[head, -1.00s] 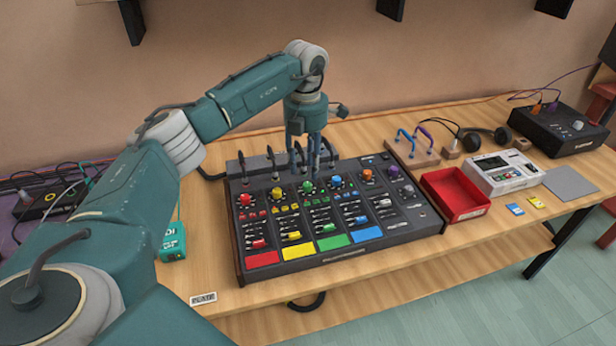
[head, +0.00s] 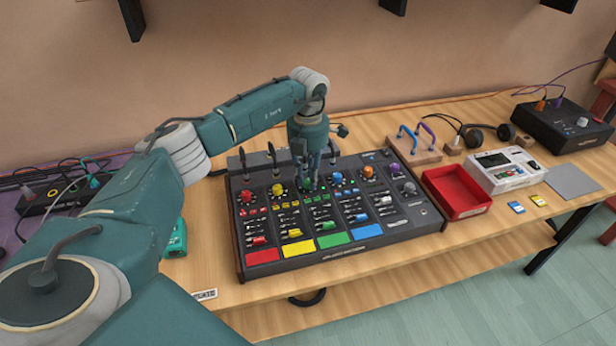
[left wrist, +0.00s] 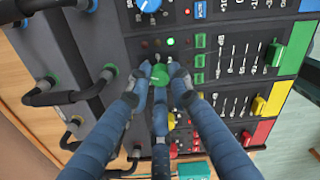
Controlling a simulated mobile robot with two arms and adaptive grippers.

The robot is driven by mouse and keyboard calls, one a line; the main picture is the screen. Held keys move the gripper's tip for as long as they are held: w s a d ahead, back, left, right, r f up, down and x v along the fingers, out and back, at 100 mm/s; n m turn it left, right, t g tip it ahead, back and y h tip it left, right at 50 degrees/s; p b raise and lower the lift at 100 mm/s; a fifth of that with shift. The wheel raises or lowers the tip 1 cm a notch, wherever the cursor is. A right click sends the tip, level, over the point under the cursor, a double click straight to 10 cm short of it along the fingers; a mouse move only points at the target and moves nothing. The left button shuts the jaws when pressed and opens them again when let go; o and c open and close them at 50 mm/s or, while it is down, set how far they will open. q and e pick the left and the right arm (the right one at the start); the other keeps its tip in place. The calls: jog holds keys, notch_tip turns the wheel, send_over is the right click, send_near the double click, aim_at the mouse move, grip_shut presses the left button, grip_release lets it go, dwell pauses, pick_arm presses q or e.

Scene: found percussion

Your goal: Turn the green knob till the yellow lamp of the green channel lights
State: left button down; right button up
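The green knob (left wrist: 148,97) shows between the fingers in the left wrist view, on the dark mixer (head: 408,219). In the head view the gripper hides it. My left gripper (left wrist: 161,76) points down over the green channel with its blue fingers spread around the knob. It looks open; I cannot tell whether any finger touches the knob. A small green lamp (left wrist: 170,41) glows beside the knob; a dim reddish lamp (left wrist: 145,43) is near it. The yellow lamp between them does not look lit. My right gripper is out of view.
Red, yellow and blue knobs stand close on either side, such as the yellow knob (head: 278,189). Cable plugs (head: 273,152) stand along the mixer's back edge. A red tray (head: 458,192) and a white device (head: 505,168) are to the right.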

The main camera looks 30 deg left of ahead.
pick_arm(q)
jog(key=shift+m, duration=0.6)
jog(key=m+b, duration=0.1)
jog(key=m, duration=0.1)
jog(key=shift+m, duration=1.3)
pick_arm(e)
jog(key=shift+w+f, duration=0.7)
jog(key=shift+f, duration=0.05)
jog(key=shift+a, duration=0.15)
pick_arm(q)
jog(key=c, duration=1.6)
grip_release()
